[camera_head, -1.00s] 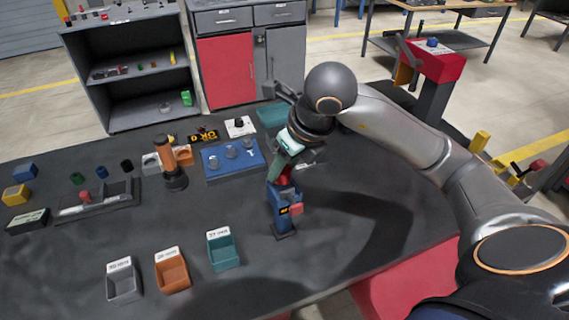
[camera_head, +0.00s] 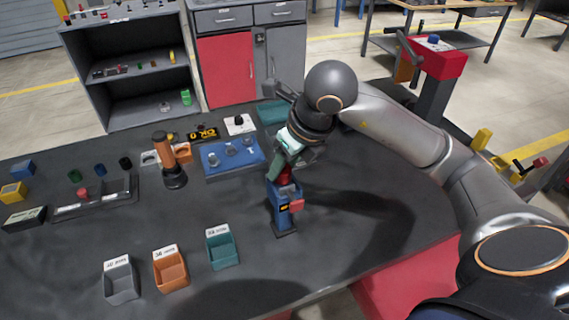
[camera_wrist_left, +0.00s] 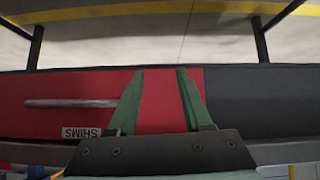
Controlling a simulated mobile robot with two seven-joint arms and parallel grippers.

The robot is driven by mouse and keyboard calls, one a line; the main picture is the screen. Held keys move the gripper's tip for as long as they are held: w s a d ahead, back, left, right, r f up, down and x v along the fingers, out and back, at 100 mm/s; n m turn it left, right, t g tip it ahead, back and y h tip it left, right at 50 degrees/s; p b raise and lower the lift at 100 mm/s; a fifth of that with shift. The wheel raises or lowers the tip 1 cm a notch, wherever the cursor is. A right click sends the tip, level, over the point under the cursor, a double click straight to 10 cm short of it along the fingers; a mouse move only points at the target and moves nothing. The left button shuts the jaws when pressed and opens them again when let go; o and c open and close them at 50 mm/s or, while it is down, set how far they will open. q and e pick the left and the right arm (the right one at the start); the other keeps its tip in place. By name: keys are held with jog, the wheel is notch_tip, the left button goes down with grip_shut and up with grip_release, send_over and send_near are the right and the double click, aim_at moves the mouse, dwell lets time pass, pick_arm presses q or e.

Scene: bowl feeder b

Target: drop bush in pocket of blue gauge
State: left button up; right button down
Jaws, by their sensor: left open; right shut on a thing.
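The blue gauge (camera_head: 284,214) stands upright on the dark bench in the head view, with a small red part on its right side. My right gripper (camera_head: 283,174) comes down from above at its top, tilted. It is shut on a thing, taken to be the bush. The bush is hardly distinguishable among the fingers and red parts there, and I cannot tell whether it touches the pocket. The pocket is hidden by the gripper. In the left wrist view my left gripper (camera_wrist_left: 159,101) is open and empty, its green fingers apart in front of a red drawer front.
A blue plate (camera_head: 210,173) with several grey round parts lies behind the gauge. Grey (camera_head: 121,289), orange (camera_head: 171,273) and teal (camera_head: 223,253) bins stand at the front. Bench right of the gauge is clear.

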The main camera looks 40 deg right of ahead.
dwell(0.4)
jog(key=shift+c, duration=1.7)
grip_release()
jog(key=p+v, duration=0.1)
jog(key=v, duration=1.1)
jog(key=shift+r, duration=0.25)
jog(key=shift+s, duration=0.15)
